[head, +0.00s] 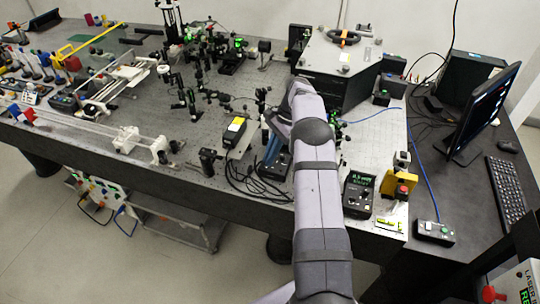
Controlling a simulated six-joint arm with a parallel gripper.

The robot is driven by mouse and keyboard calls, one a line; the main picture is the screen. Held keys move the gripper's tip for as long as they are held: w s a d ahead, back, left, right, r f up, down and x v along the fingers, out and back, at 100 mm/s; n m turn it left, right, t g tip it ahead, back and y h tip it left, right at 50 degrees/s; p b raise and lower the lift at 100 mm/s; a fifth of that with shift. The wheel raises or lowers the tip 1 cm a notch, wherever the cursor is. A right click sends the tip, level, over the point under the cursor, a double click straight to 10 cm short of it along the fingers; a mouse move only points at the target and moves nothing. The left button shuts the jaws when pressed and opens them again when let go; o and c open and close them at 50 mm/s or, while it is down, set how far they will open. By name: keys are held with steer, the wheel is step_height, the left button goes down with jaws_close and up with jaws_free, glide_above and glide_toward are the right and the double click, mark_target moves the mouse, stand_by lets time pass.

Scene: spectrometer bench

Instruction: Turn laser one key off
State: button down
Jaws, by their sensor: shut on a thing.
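My arm reaches from the bottom of the picture up over the bench and bends down at its far end. My gripper (268,155), with bluish fingers, points down at a small dark control box (272,170) left of the arm. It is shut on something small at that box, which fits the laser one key. The key itself is too small and too covered by the fingers to make out, so its turn position cannot be told. A second dark control box (358,194) with green lettering and knobs stands right of the arm.
A black box with a yellow label (234,131) and loose black cables (246,178) lie left of the gripper. Optical mounts crowd the bench behind. A red button on a yellow box (402,190), a monitor (486,108) and a keyboard (505,193) are at the right.

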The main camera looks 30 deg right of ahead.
steer(key=shift+w+n+g, duration=0.1)
steer(key=shift+n+g, duration=0.2)
steer(key=shift+n, duration=0.6)
steer(key=shift+r+n, duration=0.1)
steer(key=shift+n, duration=0.3)
steer(key=c, duration=1.9)
jaws_free()
steer(key=shift+c, duration=0.2)
steer(key=shift+r, duration=0.55)
step_height(320, 180, up, 9)
steer(key=p, duration=0.4)
steer(key=shift+p, duration=0.35)
